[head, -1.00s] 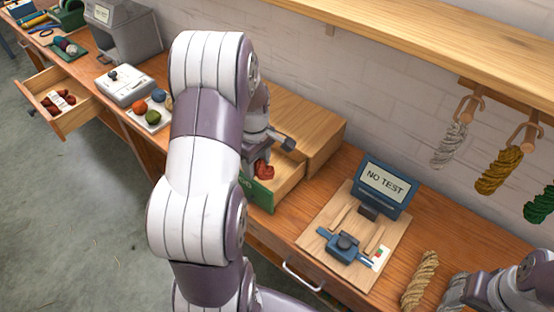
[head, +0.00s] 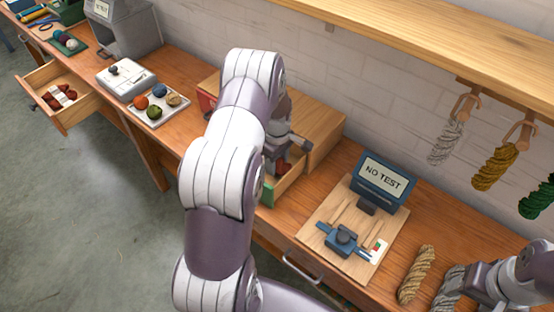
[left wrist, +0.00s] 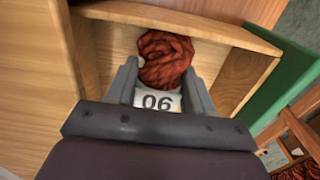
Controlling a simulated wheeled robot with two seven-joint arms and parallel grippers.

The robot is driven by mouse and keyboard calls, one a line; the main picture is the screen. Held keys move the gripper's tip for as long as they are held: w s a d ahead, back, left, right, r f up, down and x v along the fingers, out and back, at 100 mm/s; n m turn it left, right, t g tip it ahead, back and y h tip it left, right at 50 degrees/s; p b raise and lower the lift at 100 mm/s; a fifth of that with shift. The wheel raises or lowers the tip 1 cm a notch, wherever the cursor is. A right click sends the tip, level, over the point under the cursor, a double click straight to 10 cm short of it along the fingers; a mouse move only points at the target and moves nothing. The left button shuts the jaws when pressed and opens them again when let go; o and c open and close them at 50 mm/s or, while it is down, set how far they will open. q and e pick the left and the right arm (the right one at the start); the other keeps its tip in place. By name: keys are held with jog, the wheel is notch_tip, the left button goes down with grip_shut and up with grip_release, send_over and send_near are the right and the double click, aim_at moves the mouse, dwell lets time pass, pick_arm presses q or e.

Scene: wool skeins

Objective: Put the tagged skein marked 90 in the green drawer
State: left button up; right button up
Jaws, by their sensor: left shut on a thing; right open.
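A dark red skein (left wrist: 165,62) with a white tag (left wrist: 158,101) is between the fingers of my left gripper (left wrist: 160,88). The tag's digits look like 06 in the left wrist view, which is 90 turned upside down. My left gripper is shut on this skein inside the open green-fronted drawer (head: 267,191) of the wooden cabinet. In the head view the skein (head: 283,168) shows only partly, behind my left arm. Whether it touches the drawer floor I cannot tell. My right gripper (head: 462,288) is open beside a grey skein (head: 447,290) at the lower right.
Another open drawer (head: 62,124) at far left holds several red skeins. A tray (head: 162,112) of coloured balls, a testing board (head: 315,246) with a "NO TEST" screen (head: 384,178), and a tan skein (head: 416,274) are on the bench. Skeins hang from pegs under the shelf.

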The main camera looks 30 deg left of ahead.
pick_arm(q)
jog(key=shift+s+f, duration=0.1)
jog(key=shift+f, duration=0.15)
jog(key=shift+f+b, duration=0.3)
jog(key=shift+f, duration=0.05)
jog(key=o, duration=1)
jog(key=shift+r, duration=0.1)
jog(key=shift+o, duration=0.2)
notch_tip(320, 180, up, 13)
jog(key=s+d+r+m+t, duration=0.1)
jog(key=s+d+r+m, duration=0.1)
jog(key=s+d+m, duration=1.3)
jog(key=shift+s+d+m+b, duration=0.4)
jog(key=shift+d+m, duration=0.45)
jog(key=shift+m, duration=0.25)
